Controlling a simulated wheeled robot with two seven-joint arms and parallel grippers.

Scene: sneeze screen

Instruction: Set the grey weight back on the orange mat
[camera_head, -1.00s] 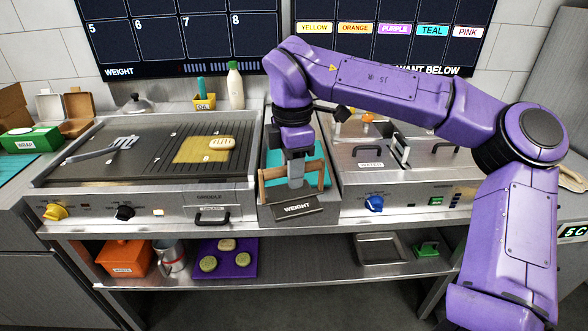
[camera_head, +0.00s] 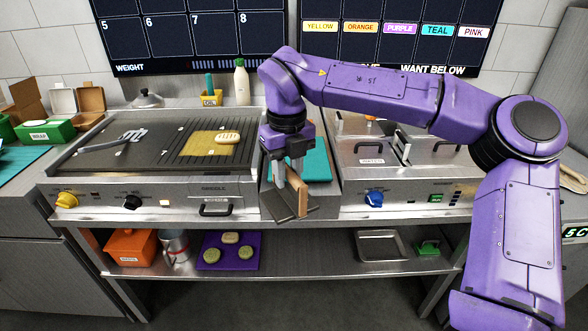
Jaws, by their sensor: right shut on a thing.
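The grey weight (camera_head: 284,210) is a dark flat plate with a wooden handle (camera_head: 303,194). It is at the front of the counter between the griddle and the steel unit, and it looks turned. My right gripper (camera_head: 290,180) points down and is shut on it at the handle. I cannot tell whether the plate touches the counter. A teal mat (camera_head: 316,167) lies just behind and right of the gripper, partly hidden by it. I see no orange mat. My left gripper is out of view.
The griddle (camera_head: 105,160) at left holds a spatula (camera_head: 122,141) and a bun (camera_head: 228,137) on a yellow patch (camera_head: 205,146). The steel unit (camera_head: 350,180) with lids stands right. An orange box (camera_head: 131,247) and a purple mat (camera_head: 245,259) are on the lower shelf.

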